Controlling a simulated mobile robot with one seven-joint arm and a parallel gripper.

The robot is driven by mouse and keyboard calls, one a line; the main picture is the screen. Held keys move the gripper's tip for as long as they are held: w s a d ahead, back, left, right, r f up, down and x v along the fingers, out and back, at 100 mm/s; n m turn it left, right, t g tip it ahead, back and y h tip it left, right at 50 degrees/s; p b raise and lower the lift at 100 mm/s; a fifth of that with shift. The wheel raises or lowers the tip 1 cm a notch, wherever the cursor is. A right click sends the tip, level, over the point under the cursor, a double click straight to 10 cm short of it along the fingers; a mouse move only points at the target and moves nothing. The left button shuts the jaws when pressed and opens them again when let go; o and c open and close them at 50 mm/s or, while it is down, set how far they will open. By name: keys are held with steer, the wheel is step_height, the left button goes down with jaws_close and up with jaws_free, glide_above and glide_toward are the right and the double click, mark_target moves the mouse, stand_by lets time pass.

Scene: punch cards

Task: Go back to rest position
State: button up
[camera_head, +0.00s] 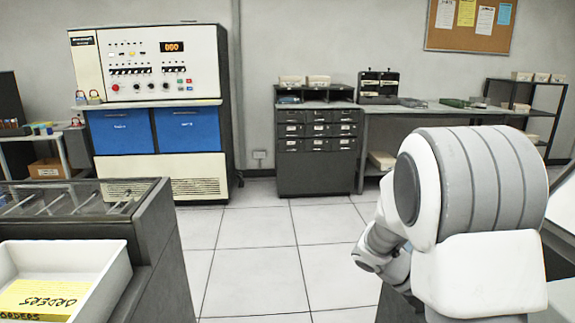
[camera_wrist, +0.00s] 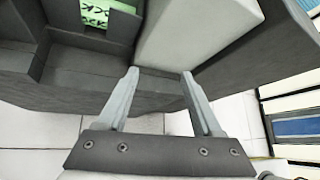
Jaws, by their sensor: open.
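My gripper (camera_wrist: 160,82) shows in the wrist view with its two grey fingers spread apart and nothing between them. Beyond the fingertips is the dark grey side of a unit (camera_wrist: 85,85), with a recess holding a green card (camera_wrist: 97,12) with partly cut-off dark lettering. A pale, smooth block-like surface (camera_wrist: 195,35) lies just past the fingers; I cannot tell whether they touch it. In the head view my white and grey arm fills the right side, folded close, and my gripper is hidden.
A white tray (camera_head: 118,270) with a yellow ORDERS card (camera_head: 40,298) sits at the lower left by a dark counter (camera_head: 155,235). A control console (camera_head: 150,60), a drawer cabinet (camera_head: 318,160) and a desk (camera_head: 425,108) stand along the back wall. The tiled floor (camera_head: 270,250) between is clear.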

steer(key=s+a+r+m+t+y, duration=0.45)
steer(key=s+a+r+m, duration=0.2)
steer(key=a+m, duration=0.35)
steer(key=s+a+r+m+t+y, duration=0.4)
steer(key=s+a+r+m+y, duration=0.15)
steer(key=s+a+m, duration=0.35)
step_height(320, 180, up, 19)
steer(key=w+a+m+y+p, duration=0.1)
steer(key=p, duration=1.8)
steer(key=shift+p, duration=0.45)
steer(key=shift+c, duration=1.4)
steer(key=shift+s, duration=0.15)
